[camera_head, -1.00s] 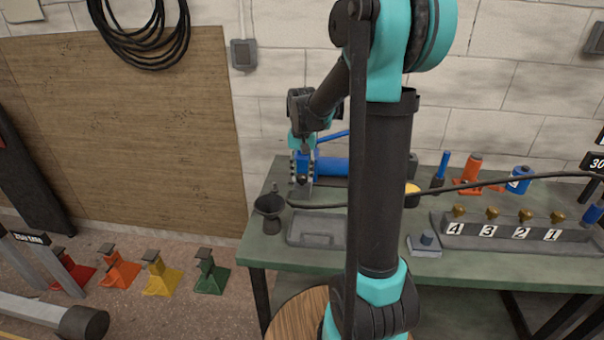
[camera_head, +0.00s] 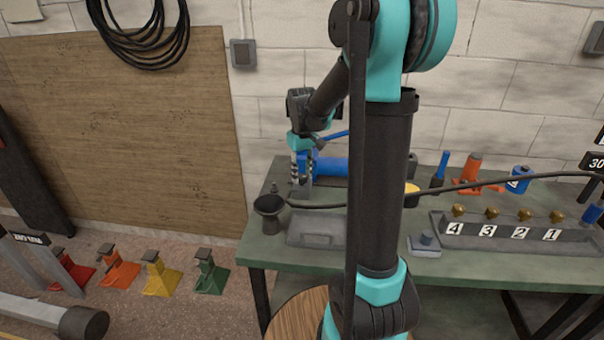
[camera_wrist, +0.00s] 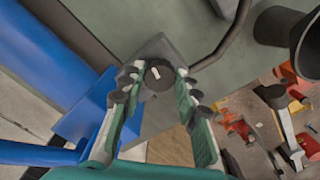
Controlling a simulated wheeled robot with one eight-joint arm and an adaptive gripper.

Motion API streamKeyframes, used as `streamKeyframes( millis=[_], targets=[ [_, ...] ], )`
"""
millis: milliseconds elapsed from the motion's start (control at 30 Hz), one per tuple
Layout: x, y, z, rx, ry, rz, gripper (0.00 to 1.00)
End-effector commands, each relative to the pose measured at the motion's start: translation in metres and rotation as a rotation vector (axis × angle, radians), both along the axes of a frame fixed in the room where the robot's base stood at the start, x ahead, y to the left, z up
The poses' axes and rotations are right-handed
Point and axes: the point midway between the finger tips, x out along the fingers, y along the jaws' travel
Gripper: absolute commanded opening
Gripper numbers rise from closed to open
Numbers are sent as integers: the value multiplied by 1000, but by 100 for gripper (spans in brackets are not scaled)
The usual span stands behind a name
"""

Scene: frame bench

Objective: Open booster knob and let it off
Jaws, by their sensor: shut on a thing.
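The blue booster (camera_head: 330,167) lies on the left part of the green bench, with a blue bar sloping up above it. In the wrist view its blue body (camera_wrist: 60,70) fills the left side. A small dark round knob (camera_wrist: 160,74) with a pale mark on top sits on a grey block at its end. My gripper (camera_head: 301,178) points down at this left end of the booster. In the wrist view my gripper's ridged fingers (camera_wrist: 158,84) stand on both sides of the knob, shut on it. The knob is hidden in the head view.
A dark funnel-like cup (camera_head: 270,212) stands left of a grey tray (camera_head: 312,232) in front of the booster. A black hose (camera_head: 470,186) runs across the bench (camera_head: 400,262). Brass knobs on a numbered rack (camera_head: 520,234) are at right. Coloured jack stands (camera_head: 160,278) stand on the floor.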

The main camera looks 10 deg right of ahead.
Motion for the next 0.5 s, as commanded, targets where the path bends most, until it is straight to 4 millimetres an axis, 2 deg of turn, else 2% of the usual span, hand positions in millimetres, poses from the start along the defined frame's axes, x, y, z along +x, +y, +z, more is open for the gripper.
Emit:
streamKeyframes(
  millis=[467, 500],
  targets=[
    [1, 0, 0, 0, -1, 13, 3],
    [1, 0, 0, 0, -1, 13, 35]
  ],
)
